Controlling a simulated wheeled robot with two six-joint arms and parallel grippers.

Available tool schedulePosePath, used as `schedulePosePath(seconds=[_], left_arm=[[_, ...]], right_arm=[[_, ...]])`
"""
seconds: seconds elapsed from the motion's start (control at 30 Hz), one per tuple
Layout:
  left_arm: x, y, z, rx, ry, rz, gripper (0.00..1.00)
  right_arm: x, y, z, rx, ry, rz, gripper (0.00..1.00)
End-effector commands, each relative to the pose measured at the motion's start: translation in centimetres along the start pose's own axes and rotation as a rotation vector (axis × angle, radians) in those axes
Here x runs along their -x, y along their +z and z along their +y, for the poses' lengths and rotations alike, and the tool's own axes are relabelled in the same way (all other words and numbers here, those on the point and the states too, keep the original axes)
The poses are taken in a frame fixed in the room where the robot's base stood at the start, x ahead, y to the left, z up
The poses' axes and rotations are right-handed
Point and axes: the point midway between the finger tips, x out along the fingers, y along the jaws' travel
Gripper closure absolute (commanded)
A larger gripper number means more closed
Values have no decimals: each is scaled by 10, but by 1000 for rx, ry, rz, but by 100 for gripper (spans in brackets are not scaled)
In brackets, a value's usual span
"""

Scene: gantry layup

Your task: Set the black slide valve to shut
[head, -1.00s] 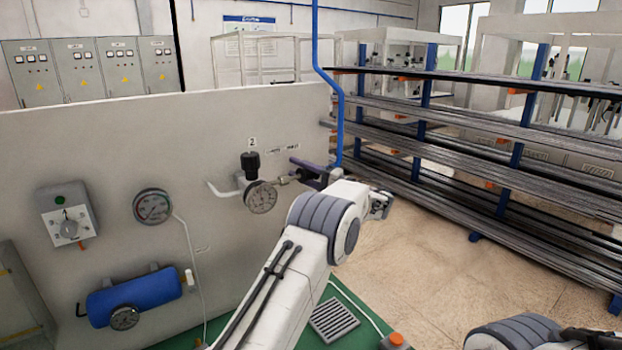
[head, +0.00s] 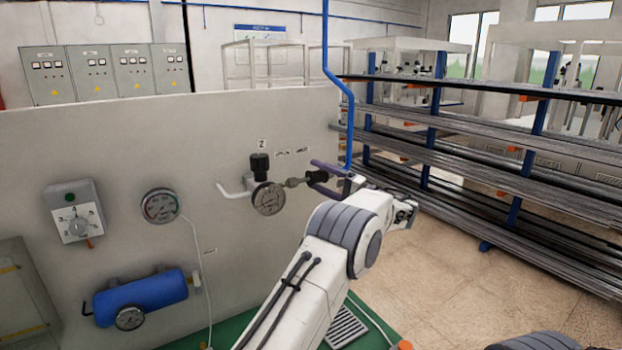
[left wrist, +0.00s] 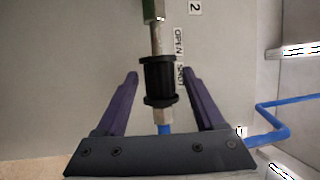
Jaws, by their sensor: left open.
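The black slide valve (left wrist: 160,80) is a dark sleeve on a thin metal pipe line, with a hex nut at each end. In the left wrist view it stands between the two purple fingers of my left gripper (left wrist: 160,84), with a gap on each side. The gripper is open and its fingers straddle the sleeve. The labels OPEN (left wrist: 178,42) and SHUT (left wrist: 181,74) are on the panel behind; the sleeve appears beside SHUT. In the head view the valve (head: 316,178) is partly hidden by my left gripper (head: 326,170). My right gripper is out of view.
A round gauge (head: 268,199) and a black knob (head: 259,163) are left of the valve on the grey panel (head: 120,150). A blue pipe (head: 349,120) rises close to my left gripper. A rack of bars (head: 470,150) stands at the right.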

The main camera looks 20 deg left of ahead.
Motion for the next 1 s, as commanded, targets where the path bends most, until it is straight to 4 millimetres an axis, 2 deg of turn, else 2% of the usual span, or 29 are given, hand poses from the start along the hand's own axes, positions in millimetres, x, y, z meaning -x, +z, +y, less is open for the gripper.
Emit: schedulePosePath(seconds=[0.03,0.2,0.4,1.0], left_arm=[[14,-1,5,4,1,4,30],[47,-1,4,4,1,5,30],[70,-1,1,2,1,3,30],[76,2,0,-15,37,14,30]], right_arm=[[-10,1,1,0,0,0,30],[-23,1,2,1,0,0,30],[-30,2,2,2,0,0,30],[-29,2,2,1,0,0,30]])
